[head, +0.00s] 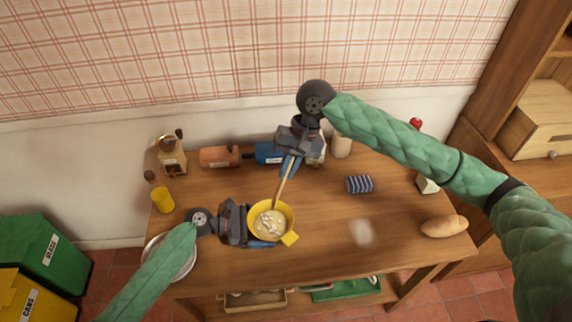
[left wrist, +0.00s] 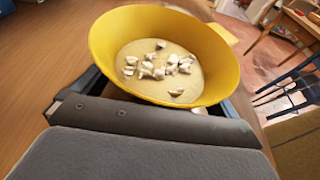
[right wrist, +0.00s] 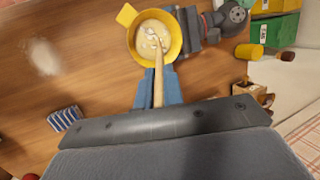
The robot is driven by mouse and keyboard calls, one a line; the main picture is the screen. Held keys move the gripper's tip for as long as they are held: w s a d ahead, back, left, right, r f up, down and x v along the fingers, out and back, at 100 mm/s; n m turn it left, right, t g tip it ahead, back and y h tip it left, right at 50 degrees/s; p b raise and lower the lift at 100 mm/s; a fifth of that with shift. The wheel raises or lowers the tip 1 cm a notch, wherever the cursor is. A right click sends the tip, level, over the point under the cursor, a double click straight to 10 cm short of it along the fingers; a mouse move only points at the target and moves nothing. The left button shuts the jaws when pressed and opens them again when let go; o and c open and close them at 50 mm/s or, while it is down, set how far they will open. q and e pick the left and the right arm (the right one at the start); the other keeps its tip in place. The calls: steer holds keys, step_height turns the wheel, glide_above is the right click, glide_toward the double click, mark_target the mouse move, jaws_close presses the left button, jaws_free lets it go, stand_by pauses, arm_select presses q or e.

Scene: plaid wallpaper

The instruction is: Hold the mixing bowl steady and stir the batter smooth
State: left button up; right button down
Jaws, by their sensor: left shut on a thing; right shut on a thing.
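The yellow mixing bowl (head: 290,214) stands on the wooden table and holds pale batter with several whitish lumps on top; the batter (left wrist: 200,75) shows closely in the left wrist view. My left gripper (head: 250,236) is at the bowl's left side, shut on its wall. My right gripper (head: 290,165) is above and behind the bowl, shut on a wooden spoon (head: 282,185). The spoon slants down into the bowl, also seen in the right wrist view (right wrist: 158,85). Its lower end is in the batter.
A striped cloth roll (head: 359,184), a bread loaf (head: 443,226) and a white powdery patch (head: 361,232) lie to the right. A grinder (head: 172,158), a yellow cylinder (head: 162,199) and a pale plate (head: 185,264) are left. Table between bowl and loaf is mostly free.

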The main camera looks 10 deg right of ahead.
step_height(320, 180, down, 10)
steer(key=a, duration=0.1)
steer(key=shift+s, duration=0.3)
stand_by(1.1)
stand_by(0.5)
